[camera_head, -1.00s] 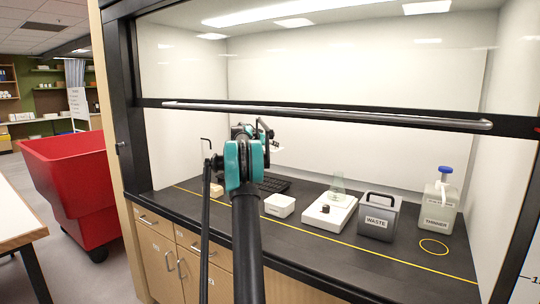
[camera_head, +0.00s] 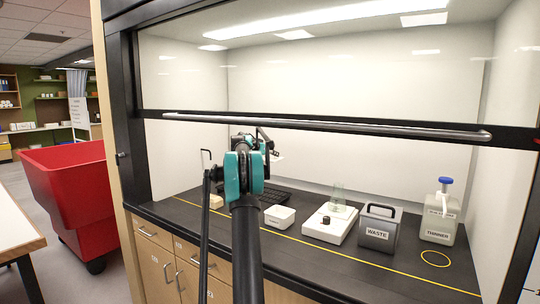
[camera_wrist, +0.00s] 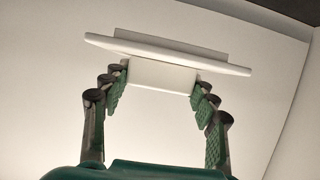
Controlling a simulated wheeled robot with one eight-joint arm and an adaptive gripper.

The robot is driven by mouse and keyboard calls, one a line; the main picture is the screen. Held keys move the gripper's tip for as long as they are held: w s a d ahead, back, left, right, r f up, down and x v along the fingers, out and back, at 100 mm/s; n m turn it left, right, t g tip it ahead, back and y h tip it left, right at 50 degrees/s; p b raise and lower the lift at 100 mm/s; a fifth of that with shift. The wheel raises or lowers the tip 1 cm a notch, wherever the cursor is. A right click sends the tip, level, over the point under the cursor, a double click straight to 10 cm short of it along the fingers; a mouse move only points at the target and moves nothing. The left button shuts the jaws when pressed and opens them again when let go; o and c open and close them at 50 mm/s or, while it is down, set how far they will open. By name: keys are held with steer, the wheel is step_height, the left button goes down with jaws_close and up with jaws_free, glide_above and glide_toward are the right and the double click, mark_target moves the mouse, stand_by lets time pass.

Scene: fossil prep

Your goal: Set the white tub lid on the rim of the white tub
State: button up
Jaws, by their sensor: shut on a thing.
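The white tub (camera_head: 279,217) stands on the dark hood worktop in the head view, with a dark label on its front and its top looking open. The white tub lid (camera_wrist: 165,55) shows edge-on in the wrist view, a flat plate with a block under it. My gripper (camera_wrist: 160,82) is shut on that block, one green-padded finger at each side. In the head view a small part of the lid (camera_head: 277,158) shows beside my gripper, raised above the worktop behind the tub. My arm hides most of the gripper there.
A dark rack (camera_head: 272,196) lies behind the tub. The hood sash bar (camera_head: 330,124) crosses above.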

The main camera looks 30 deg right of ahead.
steer(key=s+a+f, duration=0.3)
steer(key=s, duration=0.4)
steer(key=s+a+f, duration=0.3)
steer(key=s+f, duration=0.1)
steer(key=s, duration=0.3)
steer(key=s+a+f, duration=0.3)
steer(key=s+f, duration=0.1)
steer(key=s, duration=0.4)
steer(key=shift+a, duration=0.3)
steer(key=shift+f, duration=2.85)
steer(key=shift+f, duration=0.15)
steer(key=shift+f, duration=0.45)
steer(key=o, duration=1.8)
steer(key=shift+c, duration=0.2)
